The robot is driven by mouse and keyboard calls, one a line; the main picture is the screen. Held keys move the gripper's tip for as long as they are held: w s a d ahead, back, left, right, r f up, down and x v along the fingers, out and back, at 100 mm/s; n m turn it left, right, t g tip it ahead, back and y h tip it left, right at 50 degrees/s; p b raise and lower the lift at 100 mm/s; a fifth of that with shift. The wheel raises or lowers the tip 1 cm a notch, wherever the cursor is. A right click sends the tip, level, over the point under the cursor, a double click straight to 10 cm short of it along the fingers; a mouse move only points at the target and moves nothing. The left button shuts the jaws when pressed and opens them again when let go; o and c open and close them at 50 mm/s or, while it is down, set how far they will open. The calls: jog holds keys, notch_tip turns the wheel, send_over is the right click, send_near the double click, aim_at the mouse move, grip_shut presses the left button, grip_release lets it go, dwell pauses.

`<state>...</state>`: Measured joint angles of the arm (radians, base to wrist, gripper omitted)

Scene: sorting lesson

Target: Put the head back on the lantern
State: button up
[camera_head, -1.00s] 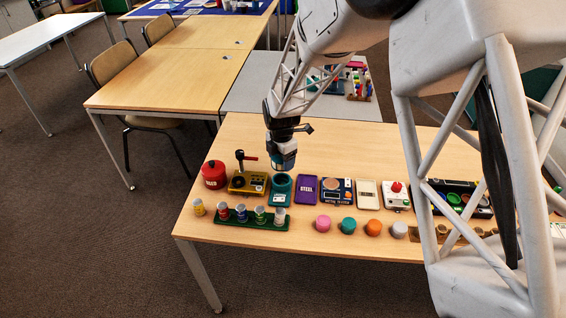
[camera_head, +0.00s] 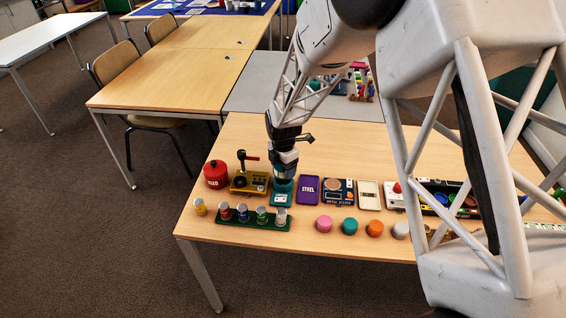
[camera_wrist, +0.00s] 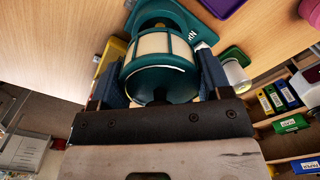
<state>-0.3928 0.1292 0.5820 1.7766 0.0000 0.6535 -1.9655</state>
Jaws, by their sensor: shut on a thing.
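The lantern head is a teal cage with cream panels (camera_wrist: 158,45). My gripper (camera_wrist: 160,76) is shut on it, one finger on each side. In the head view the head (camera_head: 284,174) hangs upright below my gripper (camera_head: 284,160), over the teal lantern base (camera_head: 282,199). The base, with a white label on its front, stands on the table and also shows beyond the head in the wrist view (camera_wrist: 206,34). The base's round opening is hidden by the head. I cannot tell whether head and base touch.
A yellow device with a dark lever (camera_head: 248,183) stands close on the left of the base, and a purple tray (camera_head: 308,188) close on the right. A green rack (camera_head: 246,218) with several capped vials lies in front. The table (camera_head: 350,150) behind is clear.

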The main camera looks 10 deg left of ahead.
jog(key=shift+f, duration=1.35)
jog(key=shift+f, duration=0.2)
dwell(1.4)
jog(key=o, duration=1)
jog(key=shift+r, duration=0.15)
jog(key=shift+r, duration=3.3)
grip_shut()
jog(key=shift+f, duration=0.2)
